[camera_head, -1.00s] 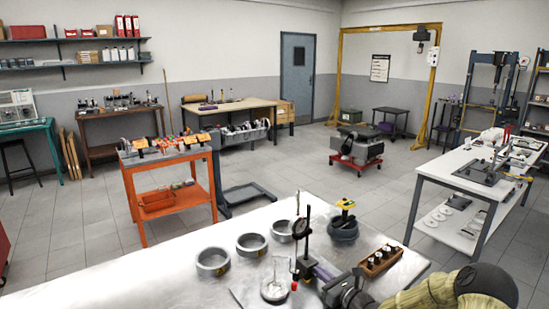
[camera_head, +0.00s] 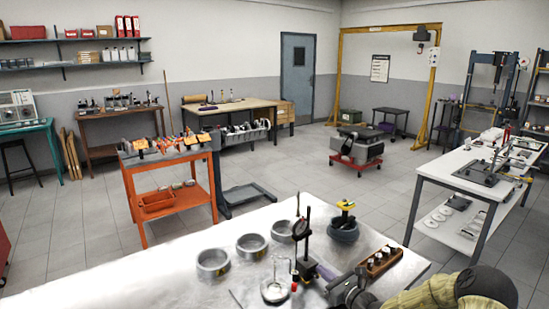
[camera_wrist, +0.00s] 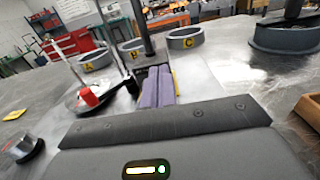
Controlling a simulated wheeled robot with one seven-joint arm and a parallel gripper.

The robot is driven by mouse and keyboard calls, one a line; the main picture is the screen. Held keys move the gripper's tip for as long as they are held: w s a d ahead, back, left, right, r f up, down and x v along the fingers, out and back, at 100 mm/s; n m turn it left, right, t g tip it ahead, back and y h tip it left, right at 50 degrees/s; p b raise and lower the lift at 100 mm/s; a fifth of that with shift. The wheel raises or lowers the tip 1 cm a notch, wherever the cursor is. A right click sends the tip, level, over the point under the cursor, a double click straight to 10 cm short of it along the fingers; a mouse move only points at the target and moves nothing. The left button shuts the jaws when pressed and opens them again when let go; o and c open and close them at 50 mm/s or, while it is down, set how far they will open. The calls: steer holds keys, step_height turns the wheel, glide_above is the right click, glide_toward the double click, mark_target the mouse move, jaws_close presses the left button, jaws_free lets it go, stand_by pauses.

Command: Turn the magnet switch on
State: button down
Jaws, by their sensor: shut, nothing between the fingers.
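A dial indicator stand (camera_head: 307,233) with a black upright post and a dark base stands on the metal bench. Its post (camera_wrist: 145,30) shows in the wrist view just beyond my fingers. I cannot tell which part is the magnet switch; some of the base is hidden behind my fingers. My gripper (camera_head: 322,270) has purple fingers, shut together and empty, close to the right of the base. I cannot tell whether they touch it.
Three grey rings (camera_head: 213,263) stand at the left on the bench (camera_head: 120,273), labelled A, B and C. A round glassy piece (camera_head: 274,291) lies left of my gripper. A dark pot (camera_head: 343,231) and a wooden block of parts (camera_head: 380,262) stand beyond and right.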

steer(key=shift+w+d+r+p, duration=0.1)
steer(key=shift+d+r+p, duration=0.05)
steer(key=shift+r+p, duration=0.2)
stand_by(0.3)
steer(key=shift+p+v, duration=0.65)
steer(key=shift+v, duration=2.4)
